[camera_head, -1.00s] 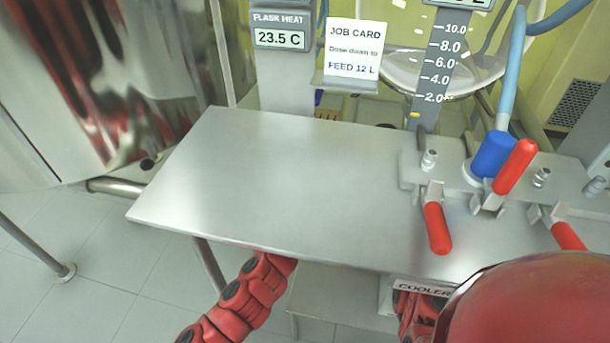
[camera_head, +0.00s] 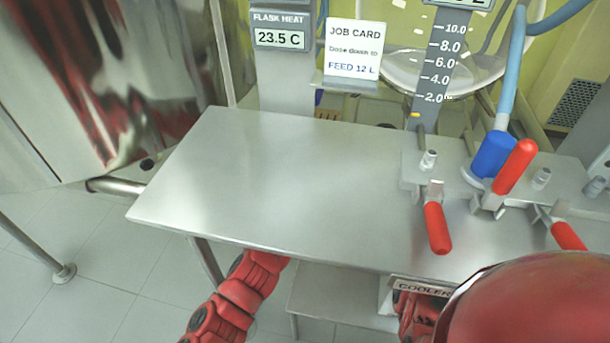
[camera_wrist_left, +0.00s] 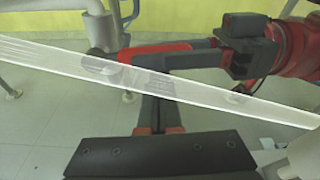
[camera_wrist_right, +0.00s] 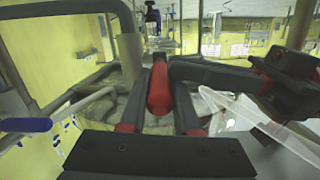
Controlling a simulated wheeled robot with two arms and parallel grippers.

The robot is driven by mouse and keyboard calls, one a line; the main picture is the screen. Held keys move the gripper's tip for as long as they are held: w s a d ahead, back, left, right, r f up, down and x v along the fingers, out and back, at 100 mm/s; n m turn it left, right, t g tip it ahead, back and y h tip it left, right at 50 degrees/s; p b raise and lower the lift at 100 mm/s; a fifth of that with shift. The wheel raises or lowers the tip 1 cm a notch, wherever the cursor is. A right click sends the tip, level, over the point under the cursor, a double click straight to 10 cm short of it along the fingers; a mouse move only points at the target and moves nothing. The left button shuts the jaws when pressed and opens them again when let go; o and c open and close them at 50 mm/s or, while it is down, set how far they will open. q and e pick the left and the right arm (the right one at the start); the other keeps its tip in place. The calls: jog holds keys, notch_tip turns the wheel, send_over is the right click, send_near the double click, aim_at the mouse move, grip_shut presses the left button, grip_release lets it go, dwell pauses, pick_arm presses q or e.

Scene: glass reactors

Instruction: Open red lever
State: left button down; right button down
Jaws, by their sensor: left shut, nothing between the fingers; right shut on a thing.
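In the head view several red levers sit on the right of the metal table: one handle (camera_head: 436,228) points toward me, one (camera_head: 515,167) stands tilted up beside the blue hose end, and one (camera_head: 568,236) is partly hidden by my right arm. In the right wrist view my right gripper (camera_wrist_right: 160,105) is shut on a red handle (camera_wrist_right: 158,85), with a dark finger on each side; I cannot tell which lever it is. My left gripper (camera_wrist_left: 159,112) is shut and empty in the left wrist view, near a pale edge. Neither gripper's fingers show in the head view.
The metal table (camera_head: 270,190) is bare on its left and middle. A blue hose end (camera_head: 492,154) and metal fittings stand at the right. A job card (camera_head: 353,48) and a flask heat display (camera_head: 280,37) are at the back. A glass vessel stands behind.

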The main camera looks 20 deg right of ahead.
pick_arm(q)
jog(key=shift+w+r, duration=0.2)
jog(key=shift+r, duration=0.45)
pick_arm(e)
jog(key=c, duration=0.7)
grip_release()
pick_arm(q)
jog(key=shift+d+r, duration=0.1)
pick_arm(e)
jog(key=shift+o, duration=0.4)
jog(key=shift+s+f, duration=0.1)
jog(key=shift+f, duration=0.05)
